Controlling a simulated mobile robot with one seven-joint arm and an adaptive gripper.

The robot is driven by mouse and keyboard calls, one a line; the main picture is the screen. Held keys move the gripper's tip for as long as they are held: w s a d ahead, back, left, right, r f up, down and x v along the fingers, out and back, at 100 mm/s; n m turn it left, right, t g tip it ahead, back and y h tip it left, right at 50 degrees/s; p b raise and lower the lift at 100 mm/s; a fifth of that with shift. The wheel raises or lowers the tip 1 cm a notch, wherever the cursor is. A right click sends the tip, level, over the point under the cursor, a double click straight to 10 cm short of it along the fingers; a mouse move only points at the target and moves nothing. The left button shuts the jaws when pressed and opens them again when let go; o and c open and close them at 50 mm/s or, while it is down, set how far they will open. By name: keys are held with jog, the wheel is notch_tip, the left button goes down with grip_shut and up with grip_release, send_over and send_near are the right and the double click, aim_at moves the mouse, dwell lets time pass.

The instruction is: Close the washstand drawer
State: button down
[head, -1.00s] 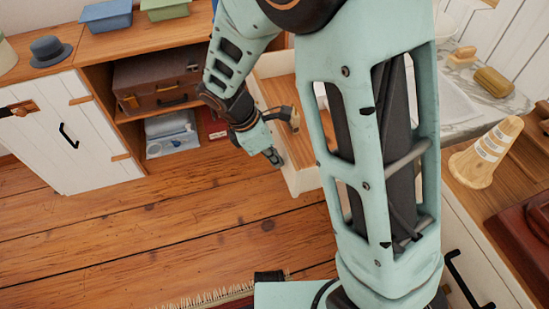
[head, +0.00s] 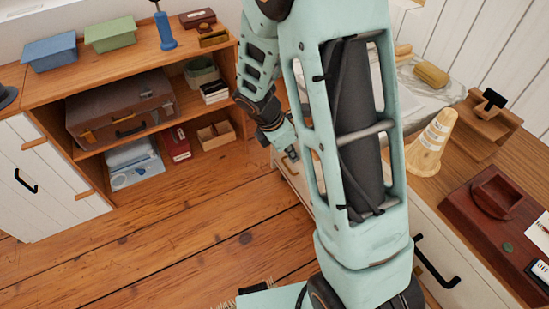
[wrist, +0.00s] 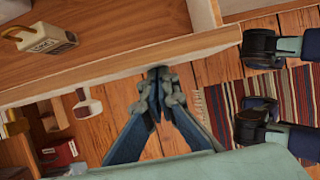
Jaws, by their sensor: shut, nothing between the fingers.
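The washstand drawer shows in the wrist view as a wooden interior with a pale front edge (wrist: 110,70); it stands open. A small tagged item (wrist: 42,38) lies inside it. In the head view a piece of the pale drawer front (head: 291,186) shows left of my arm, which hides most of the drawer. My gripper (wrist: 160,78) is shut and empty, its tips at the outer side of the drawer front; whether they touch it I cannot tell. It also shows in the head view (head: 292,154). The washstand's marble top (head: 436,92) is partly behind my arm.
An open shelf with a brown suitcase (head: 120,110) stands at the left, beside a white cabinet (head: 45,180). Wooden floor (head: 180,240) between is clear. A striped rug (wrist: 235,98) lies below. At the right, a counter holds a pale cone (head: 432,143) and a dark red box (head: 490,205).

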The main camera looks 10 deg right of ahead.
jog(key=w+d+p, duration=0.1)
jog(key=d, duration=0.3)
jog(key=w+d+p, duration=0.1)
jog(key=d, duration=0.4)
jog(key=w+d+p, duration=0.2)
jog(key=d, duration=0.2)
jog(key=shift+d, duration=0.3)
jog(key=shift+d+r, duration=0.1)
jog(key=shift+d, duration=0.05)
